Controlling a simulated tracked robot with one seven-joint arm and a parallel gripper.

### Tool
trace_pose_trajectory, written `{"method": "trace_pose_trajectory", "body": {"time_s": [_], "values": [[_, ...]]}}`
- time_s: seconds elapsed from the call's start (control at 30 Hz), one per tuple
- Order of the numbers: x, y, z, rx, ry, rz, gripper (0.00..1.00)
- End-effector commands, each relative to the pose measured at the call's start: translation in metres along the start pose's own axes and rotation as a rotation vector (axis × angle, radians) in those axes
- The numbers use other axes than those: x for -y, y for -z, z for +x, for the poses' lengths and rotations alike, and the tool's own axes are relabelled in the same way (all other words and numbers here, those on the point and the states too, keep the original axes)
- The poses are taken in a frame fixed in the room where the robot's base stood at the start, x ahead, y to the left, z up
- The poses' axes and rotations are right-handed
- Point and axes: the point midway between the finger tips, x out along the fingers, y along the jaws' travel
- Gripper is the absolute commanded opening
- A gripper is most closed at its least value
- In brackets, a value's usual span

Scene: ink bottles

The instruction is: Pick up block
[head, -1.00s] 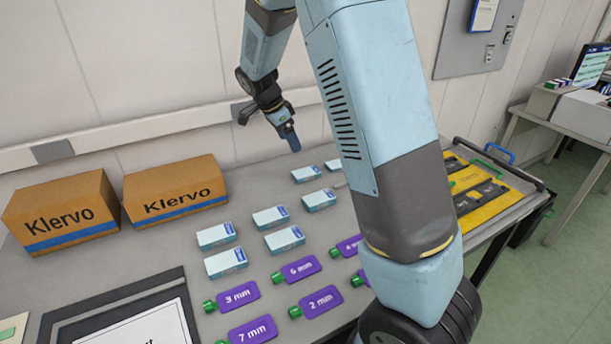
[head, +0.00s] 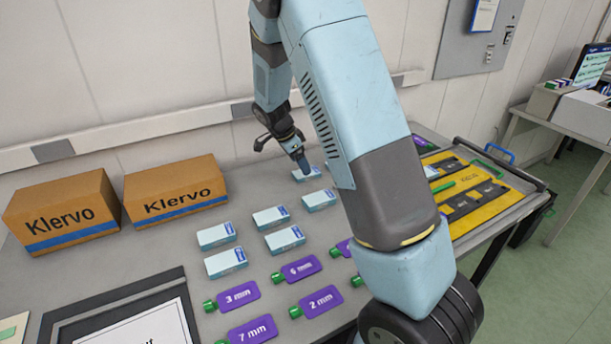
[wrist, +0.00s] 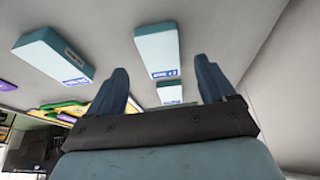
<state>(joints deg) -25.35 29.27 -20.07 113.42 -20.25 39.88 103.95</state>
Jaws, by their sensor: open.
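Several small white-and-blue blocks lie in rows on the grey table. The rearmost visible block (head: 308,176) is right by my gripper (head: 302,160), whose fingers point down and partly cover it. Other blocks are nearer, such as one at the middle (head: 270,217) and one at the left (head: 216,236). In the wrist view my gripper (wrist: 164,84) is open, its two fingers apart with nothing held. One block (wrist: 158,52) shows beyond the gap between the fingers, a smaller one (wrist: 170,93) shows in that gap, and another (wrist: 54,54) is at the left. Contact cannot be told.
Two brown Klervo cartons (head: 175,190) stand at the back left. Purple tags (head: 238,296) with green ends lie in front of the blocks. A yellow tray (head: 490,205) is at the right. A framed sheet (head: 140,325) lies at the front left. My arm hides part of the table.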

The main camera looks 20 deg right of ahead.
Motion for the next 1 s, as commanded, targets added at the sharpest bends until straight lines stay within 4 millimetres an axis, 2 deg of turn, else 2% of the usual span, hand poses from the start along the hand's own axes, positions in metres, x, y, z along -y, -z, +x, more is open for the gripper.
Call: {"method": "trace_pose_trajectory", "body": {"time_s": [0.2, 0.3, 0.53, 1.0], "values": [[0.0, 0.002, 0.031, -0.001, -0.003, 0.002, 0.83], [0.0, 0.001, 0.04, 0.0, -0.002, 0.0, 0.83], [0.0, 0.001, 0.043, 0.0, -0.001, 0.0, 0.83], [0.0, 0.002, 0.043, 0.0, -0.002, 0.001, 0.39]]}}
